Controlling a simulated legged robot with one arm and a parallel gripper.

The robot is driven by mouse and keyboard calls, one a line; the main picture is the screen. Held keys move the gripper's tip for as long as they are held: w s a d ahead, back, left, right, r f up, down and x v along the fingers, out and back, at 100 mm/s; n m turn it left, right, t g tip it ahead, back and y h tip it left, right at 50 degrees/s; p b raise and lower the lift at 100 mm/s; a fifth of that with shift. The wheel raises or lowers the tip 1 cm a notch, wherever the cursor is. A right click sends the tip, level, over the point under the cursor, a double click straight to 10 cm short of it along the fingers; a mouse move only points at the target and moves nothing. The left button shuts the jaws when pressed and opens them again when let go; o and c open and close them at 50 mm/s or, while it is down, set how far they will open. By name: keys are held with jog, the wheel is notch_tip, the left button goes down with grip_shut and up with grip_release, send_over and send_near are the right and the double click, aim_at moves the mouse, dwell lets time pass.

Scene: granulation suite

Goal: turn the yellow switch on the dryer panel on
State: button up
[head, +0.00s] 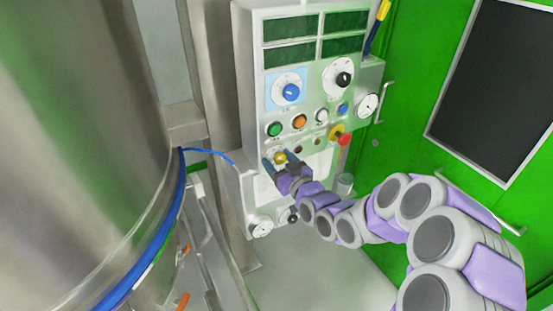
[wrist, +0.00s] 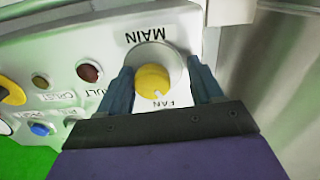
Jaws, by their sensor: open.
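The yellow switch (wrist: 153,78) is a round knob on a grey round plate, with upside-down lettering "MAIN" and "FAN" on either side in the wrist view. A small pale mark on the knob points toward "FAN". In the head view the yellow switch (head: 281,158) is low on the left of the dryer panel (head: 312,62). My gripper (head: 275,161) is open in front of the panel. In the wrist view the fingers of my gripper (wrist: 160,68) stand on either side of the knob. Whether they touch it cannot be told.
Green (head: 275,129), orange (head: 299,121) and blue buttons sit above the switch. A red knob on a yellow base (head: 341,136) is to its right. A large steel vessel (head: 75,130) fills the left. A green door (head: 420,85) is at right.

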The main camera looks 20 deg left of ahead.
jog(key=shift+d+r, duration=0.25)
jog(key=shift+d, duration=0.85)
jog(key=c, duration=0.5)
jog(key=shift+a, duration=0.35)
jog(key=c, duration=0.6)
jog(key=shift+m+p, duration=0.3)
jog(key=m+p, duration=0.2)
jog(key=shift+m, duration=0.3)
jog(key=m+p, duration=0.2)
jog(key=shift+m, duration=0.3)
jog(key=m, duration=0.2)
jog(key=m+p, duration=0.1)
jog(key=m, duration=0.1)
jog(key=m+p, duration=0.1)
jog(key=m, duration=0.1)
jog(key=shift+f, duration=0.25)
jog(key=shift+m, duration=0.3)
